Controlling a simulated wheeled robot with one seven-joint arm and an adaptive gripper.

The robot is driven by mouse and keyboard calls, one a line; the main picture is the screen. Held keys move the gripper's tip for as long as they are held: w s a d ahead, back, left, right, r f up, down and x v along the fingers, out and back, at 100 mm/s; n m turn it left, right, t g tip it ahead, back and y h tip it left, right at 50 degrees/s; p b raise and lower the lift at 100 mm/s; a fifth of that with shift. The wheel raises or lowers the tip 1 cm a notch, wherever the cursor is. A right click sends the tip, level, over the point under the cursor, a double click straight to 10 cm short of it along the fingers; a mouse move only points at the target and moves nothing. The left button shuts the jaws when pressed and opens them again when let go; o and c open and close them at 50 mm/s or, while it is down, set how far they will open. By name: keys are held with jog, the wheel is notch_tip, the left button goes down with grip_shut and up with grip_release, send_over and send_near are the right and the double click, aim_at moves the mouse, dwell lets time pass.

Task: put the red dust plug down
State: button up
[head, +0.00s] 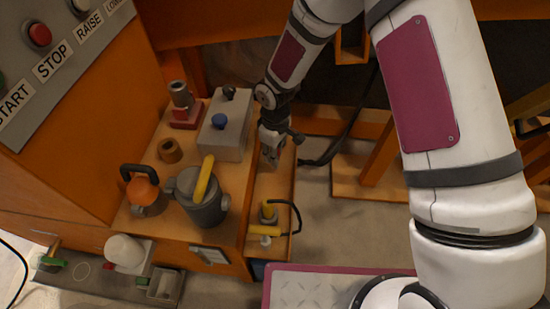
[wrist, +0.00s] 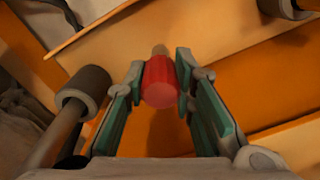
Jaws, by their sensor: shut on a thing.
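The red dust plug (wrist: 160,82) is a short red cylinder with a paler tip, seen in the wrist view between my fingers. My gripper (wrist: 160,84) is shut on it, with a green-padded finger on each side. In the head view my gripper (head: 271,158) hangs over the narrow orange shelf to the right of the wooden bench top. The plug cannot be made out in the head view. Whether it touches the surface beneath is not clear.
A grey box with a blue knob (head: 219,121) stands left of my gripper. A grey can with a yellow handle (head: 203,198) and an orange kettle-shaped weight (head: 143,189) stand nearer. A yellow fitting with a black cable (head: 268,213) lies on the shelf.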

jog(key=shift+f, duration=1.1)
jog(key=shift+f+b, duration=0.15)
jog(key=shift+b, duration=0.15)
jog(key=o, duration=0.9)
jog(key=shift+o, duration=0.2)
notch_tip(320, 180, up, 12)
jog(key=p, duration=0.3)
